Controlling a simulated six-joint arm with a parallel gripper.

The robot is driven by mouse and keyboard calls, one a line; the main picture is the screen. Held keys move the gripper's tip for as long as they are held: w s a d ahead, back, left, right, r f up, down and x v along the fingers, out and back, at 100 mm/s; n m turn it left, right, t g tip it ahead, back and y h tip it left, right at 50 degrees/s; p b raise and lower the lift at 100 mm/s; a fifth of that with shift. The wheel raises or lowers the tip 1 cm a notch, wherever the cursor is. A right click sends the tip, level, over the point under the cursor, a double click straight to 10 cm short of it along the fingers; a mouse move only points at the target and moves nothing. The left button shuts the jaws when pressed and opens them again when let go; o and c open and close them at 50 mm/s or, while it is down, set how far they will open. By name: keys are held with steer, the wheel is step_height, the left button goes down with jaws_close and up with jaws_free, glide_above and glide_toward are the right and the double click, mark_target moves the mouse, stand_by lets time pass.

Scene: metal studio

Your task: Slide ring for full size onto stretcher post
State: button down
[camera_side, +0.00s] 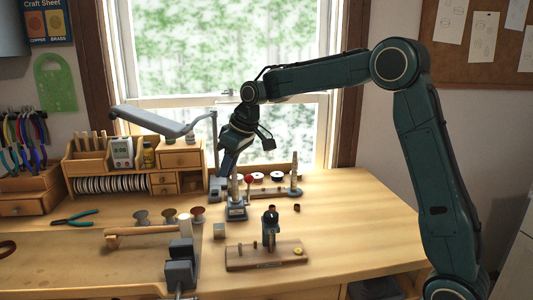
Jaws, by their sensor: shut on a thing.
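My gripper (226,170) points down over the middle of the bench, at the upper part of a small grey stand. I take this stand to be the stretcher (237,212); it has a dark base, a slim upright post and a red ball (248,179) beside the post. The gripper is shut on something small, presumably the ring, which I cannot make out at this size. The fingertips are close to the post top, slightly to its left. I cannot tell whether the ring is around the post or beside it.
A wooden board (240,261) with a dark upright tool (269,228) stands in front. A vise (180,270), several spools, pliers (76,217) and a lamp (150,121) are to the left. A rack with a tapered rod (294,174) stands behind. The right bench top is clear.

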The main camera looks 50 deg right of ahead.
steer(key=w+d+r, duration=0.1)
steer(key=d+r, duration=0.4)
steer(key=r, duration=0.3)
steer(key=shift+w, duration=0.3)
steer(key=shift+f, duration=0.3)
steer(key=shift+f, duration=2.15)
steer(key=shift+f, duration=1.65)
steer(key=c, duration=1.2)
jaws_free()
steer(key=v, duration=1.4)
steer(key=shift+a, duration=0.15)
